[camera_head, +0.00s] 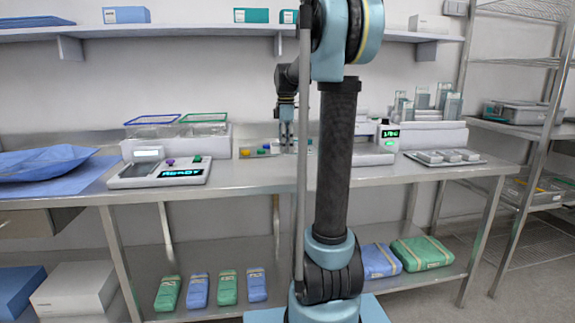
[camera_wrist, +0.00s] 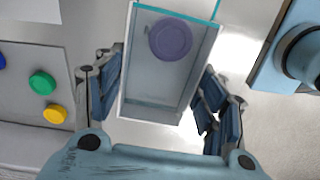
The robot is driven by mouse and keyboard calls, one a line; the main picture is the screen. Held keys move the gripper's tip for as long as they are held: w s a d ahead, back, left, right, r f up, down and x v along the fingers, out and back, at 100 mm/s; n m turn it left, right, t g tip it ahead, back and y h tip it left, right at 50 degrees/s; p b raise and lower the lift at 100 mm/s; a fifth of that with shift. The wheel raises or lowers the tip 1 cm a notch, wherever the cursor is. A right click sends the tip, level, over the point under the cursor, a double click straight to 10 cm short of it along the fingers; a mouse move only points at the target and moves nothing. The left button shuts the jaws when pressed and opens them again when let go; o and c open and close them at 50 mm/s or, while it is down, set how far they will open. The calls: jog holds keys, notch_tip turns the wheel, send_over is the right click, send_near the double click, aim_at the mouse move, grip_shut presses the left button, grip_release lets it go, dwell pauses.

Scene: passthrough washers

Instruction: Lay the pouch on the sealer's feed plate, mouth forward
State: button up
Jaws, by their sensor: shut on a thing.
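My gripper (camera_wrist: 160,92) is shut on a clear, pale pouch (camera_wrist: 150,90) with teal edges; a round purple disc (camera_wrist: 171,39) shows at its far end. One finger is on each side of the pouch. I cannot tell which end is its mouth. In the head view my gripper (camera_head: 287,143) points down low over the bench, left of my arm's dark column, and the pouch is hard to make out. A white unit with a green display (camera_head: 389,136) stands right of the column, possibly the sealer; its feed plate is not clear and my arm hides part of that area.
A console reading READY (camera_head: 160,173) stands on the bench (camera_head: 250,173) at left. Coloured discs on a low board (camera_head: 262,152) lie left of my gripper. Wire-rimmed bins (camera_head: 205,126) stand behind. A tray of small dishes (camera_head: 446,157) is at right. The front bench strip is mostly clear.

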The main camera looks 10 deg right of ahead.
aim_at(286, 168)
jog(key=shift+f, duration=3.35)
jog(key=o, duration=1)
